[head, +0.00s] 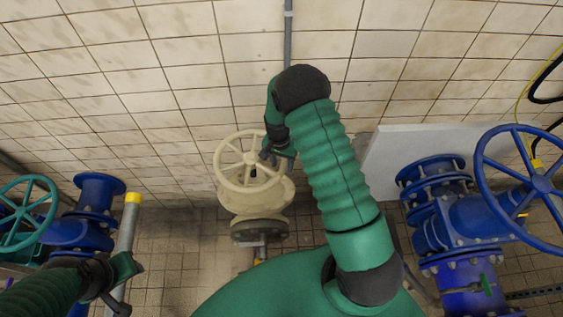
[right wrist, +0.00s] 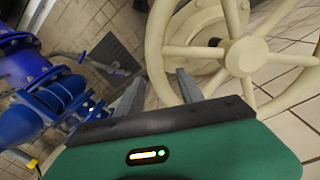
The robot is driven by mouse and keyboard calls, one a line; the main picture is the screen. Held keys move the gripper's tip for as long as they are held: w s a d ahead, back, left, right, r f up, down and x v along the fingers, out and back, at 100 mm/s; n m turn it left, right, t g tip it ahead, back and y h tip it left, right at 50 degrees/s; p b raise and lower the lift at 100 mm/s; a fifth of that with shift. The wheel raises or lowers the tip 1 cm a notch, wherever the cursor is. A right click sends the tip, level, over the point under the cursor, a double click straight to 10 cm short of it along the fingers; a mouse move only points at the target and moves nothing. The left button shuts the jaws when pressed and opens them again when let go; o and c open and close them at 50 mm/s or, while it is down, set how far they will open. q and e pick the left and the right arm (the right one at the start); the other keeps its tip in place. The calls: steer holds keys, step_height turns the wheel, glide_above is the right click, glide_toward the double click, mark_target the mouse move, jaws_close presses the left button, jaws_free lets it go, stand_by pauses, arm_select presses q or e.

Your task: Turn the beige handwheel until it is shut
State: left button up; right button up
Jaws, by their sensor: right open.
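The beige handwheel (head: 221,153) is a spoked wheel on a beige valve standing by the tiled wall. It also shows large in the right wrist view (right wrist: 247,57). My right gripper (head: 268,158) is at the wheel's right side, and its fingers overlap the rim in the head view. In the right wrist view its two fingers (right wrist: 160,84) are apart, with part of the rim showing between them. I cannot tell whether they touch it. My left gripper (head: 124,288) is at the lower left, away from the wheel; its finger opening is unclear.
A blue handwheel (head: 540,184) and blue flanged pipes (head: 480,222) stand at the right, before a pale panel (head: 410,150). A teal handwheel (head: 22,212) and a grey post with a yellow cap (head: 132,198) are at the left, near my left gripper.

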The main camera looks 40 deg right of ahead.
steer(key=shift+w+d+f, duration=0.1)
steer(key=shift+d+f, duration=0.4)
steer(key=shift+f, duration=0.2)
steer(key=shift+a, duration=0.25)
steer(key=shift+c, duration=1)
steer(key=shift+a+r, duration=0.2)
steer(key=shift+a, duration=0.1)
steer(key=c, duration=0.5)
steer(key=shift+c, duration=1.2)
steer(key=shift+d, duration=0.1)
jaws_close()
